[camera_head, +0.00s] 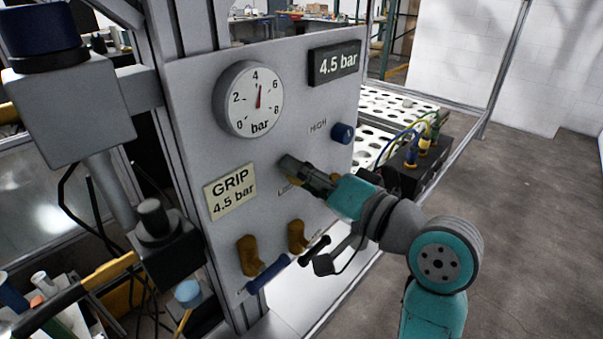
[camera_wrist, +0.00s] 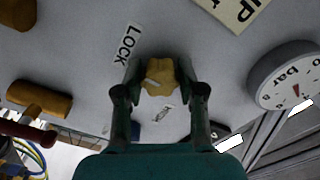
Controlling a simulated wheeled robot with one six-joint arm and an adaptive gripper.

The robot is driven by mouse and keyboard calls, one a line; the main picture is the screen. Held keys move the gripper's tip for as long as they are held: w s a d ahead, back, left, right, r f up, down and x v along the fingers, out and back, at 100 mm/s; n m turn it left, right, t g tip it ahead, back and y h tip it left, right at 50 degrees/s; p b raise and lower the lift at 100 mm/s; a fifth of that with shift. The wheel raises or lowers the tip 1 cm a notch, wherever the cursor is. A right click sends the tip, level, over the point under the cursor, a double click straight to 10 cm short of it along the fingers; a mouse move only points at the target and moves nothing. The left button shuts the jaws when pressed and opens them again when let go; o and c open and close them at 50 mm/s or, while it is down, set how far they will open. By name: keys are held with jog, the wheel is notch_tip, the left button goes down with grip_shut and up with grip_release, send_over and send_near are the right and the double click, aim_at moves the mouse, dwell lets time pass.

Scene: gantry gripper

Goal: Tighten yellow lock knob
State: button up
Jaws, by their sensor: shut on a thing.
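The yellow lock knob (camera_wrist: 160,77) has a lobed rim and sits on the grey panel (camera_head: 290,75). In the wrist view it lies between the two fingers of my gripper (camera_wrist: 160,82), which is shut on it from both sides. The LOCK label (camera_wrist: 127,43) is on the panel just beside the knob. In the head view my gripper (camera_head: 292,172) reaches the panel from the right, and it hides most of the knob and part of the label.
A round pressure gauge (camera_head: 249,99) points a little above 4, and a display (camera_head: 335,63) reads 4.5 bar. A GRIP 4.5 bar sign (camera_head: 230,192) is at left. Open floor lies right.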

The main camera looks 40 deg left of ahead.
jog(key=shift+f, duration=0.1)
jog(key=o, duration=1.1)
jog(key=shift+o, duration=0.2)
jog(key=shift+d, duration=0.1)
jog(key=d, duration=1.1)
jog(key=shift+s+d, duration=0.4)
jog(key=shift+s, duration=0.05)
